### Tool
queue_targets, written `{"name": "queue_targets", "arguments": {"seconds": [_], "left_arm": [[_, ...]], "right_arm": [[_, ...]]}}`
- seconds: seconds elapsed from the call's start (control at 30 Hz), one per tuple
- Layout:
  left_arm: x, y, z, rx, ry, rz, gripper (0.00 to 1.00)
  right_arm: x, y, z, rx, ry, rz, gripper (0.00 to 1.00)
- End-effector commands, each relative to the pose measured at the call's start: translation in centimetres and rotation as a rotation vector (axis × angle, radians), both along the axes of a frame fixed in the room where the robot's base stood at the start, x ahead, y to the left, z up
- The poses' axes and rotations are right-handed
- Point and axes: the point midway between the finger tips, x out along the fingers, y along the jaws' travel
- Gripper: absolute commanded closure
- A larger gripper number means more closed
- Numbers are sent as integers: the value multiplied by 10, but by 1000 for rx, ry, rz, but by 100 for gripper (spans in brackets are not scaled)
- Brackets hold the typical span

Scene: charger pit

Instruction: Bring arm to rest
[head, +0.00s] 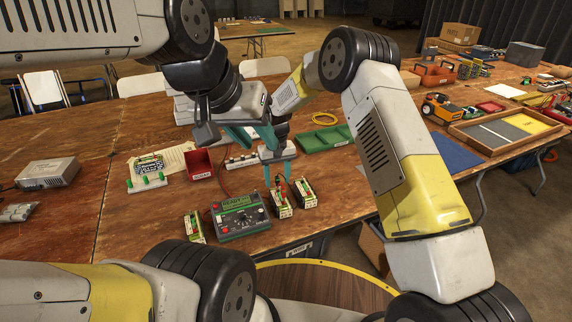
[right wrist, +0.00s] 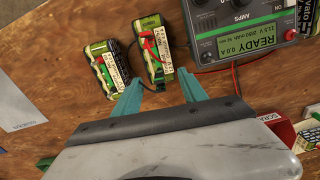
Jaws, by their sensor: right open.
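My right gripper (head: 277,176) points down over the table, its teal fingers apart with nothing between them. In the right wrist view, its fingertips (right wrist: 161,92) are beside two green-and-white battery packs, a left one (right wrist: 103,65) and one with a red lead (right wrist: 153,48). In the head view these packs (head: 280,203) (head: 304,193) stand right of the green charger (head: 240,216). The charger's display reads READY. My left gripper (head: 253,137) is higher, above and behind the right one. Its teal fingers look apart and empty, partly overlapped by the right arm's wrist.
A third pack (head: 194,228) is left of the charger. A red bin (head: 200,165), a board on paper (head: 150,166), a power strip (head: 240,160) and a green tray (head: 325,138) lie behind. A grey box (head: 48,172) is left. A framed tray (head: 505,130) is right.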

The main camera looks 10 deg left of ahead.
Motion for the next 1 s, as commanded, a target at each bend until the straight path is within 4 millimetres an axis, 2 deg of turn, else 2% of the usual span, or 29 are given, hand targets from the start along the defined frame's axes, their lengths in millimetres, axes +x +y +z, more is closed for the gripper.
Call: {"name": "queue_targets", "arguments": {"seconds": [0.17,1.0], "left_arm": [[0,0,0,0,0,0,64],[0,0,0,0,0,0,64]], "right_arm": [[0,0,6,0,-1,0,50],[0,0,65,0,-1,0,50]]}}
